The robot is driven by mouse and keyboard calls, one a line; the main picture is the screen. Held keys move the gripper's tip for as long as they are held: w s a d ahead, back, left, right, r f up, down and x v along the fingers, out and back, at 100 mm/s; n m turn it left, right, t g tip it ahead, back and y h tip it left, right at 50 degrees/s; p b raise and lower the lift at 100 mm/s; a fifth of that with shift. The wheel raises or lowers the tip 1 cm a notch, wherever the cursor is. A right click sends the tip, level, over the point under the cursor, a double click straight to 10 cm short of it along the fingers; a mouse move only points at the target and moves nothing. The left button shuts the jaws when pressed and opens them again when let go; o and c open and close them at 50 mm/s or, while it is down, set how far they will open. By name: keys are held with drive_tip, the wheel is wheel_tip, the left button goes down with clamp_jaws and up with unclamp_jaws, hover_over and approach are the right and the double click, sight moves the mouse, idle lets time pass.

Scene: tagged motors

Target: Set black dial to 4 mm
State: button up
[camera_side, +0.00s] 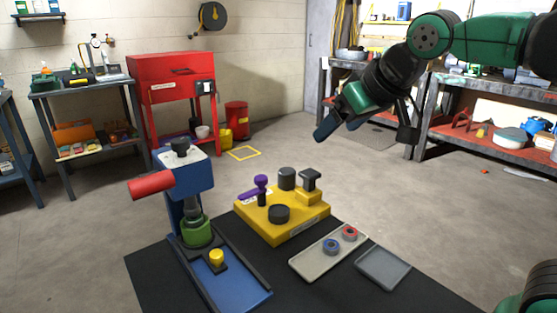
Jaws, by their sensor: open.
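A yellow block (262,222) sits on a black mat (140,270). A low round black dial (279,213) is on its front part. A taller dark cylinder (287,178), a black square-topped handle (311,180) and a purple-handled lever (261,184) also stand on the block. No scale marks on the dial can be read from here. My gripper (326,128) is in the air, above and to the right of the block in the picture. It is open, apart from everything and holds nothing; its fingers are hard to make out.
A blue press (190,172) with a red handle (151,185) and a dark top knob (180,147) stands left of the block. A beige tray (308,262) holds a blue ring (331,246) and a red ring (349,233). An empty grey tray (383,268) lies beside it.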

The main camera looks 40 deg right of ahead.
drive_tip(key=w+r+t+h, duration=0.2)
drive_tip(key=w+t, duration=0.2)
drive_tip(key=w, duration=0.5)
drive_tip(key=n+t+y, duration=0.4)
drive_tip(key=t+y, duration=0.1)
drive_tip(key=y, duration=0.3)
hover_over(176, 154)
drive_tip(key=v, duration=0.5)
drive_tip(key=f, duration=0.2)
drive_tip(key=shift+s+f, duration=0.25)
drive_tip(key=shift+f, duration=0.15)
wheel_tip(176, 154, down, 4)
drive_tip(key=shift+d+f, duration=0.1)
drive_tip(key=shift+f, duration=0.1)
drive_tip(key=shift+w+f, duration=0.1)
drive_tip(key=shift+f, duration=0.1)
drive_tip(key=shift+x, duration=2.7)
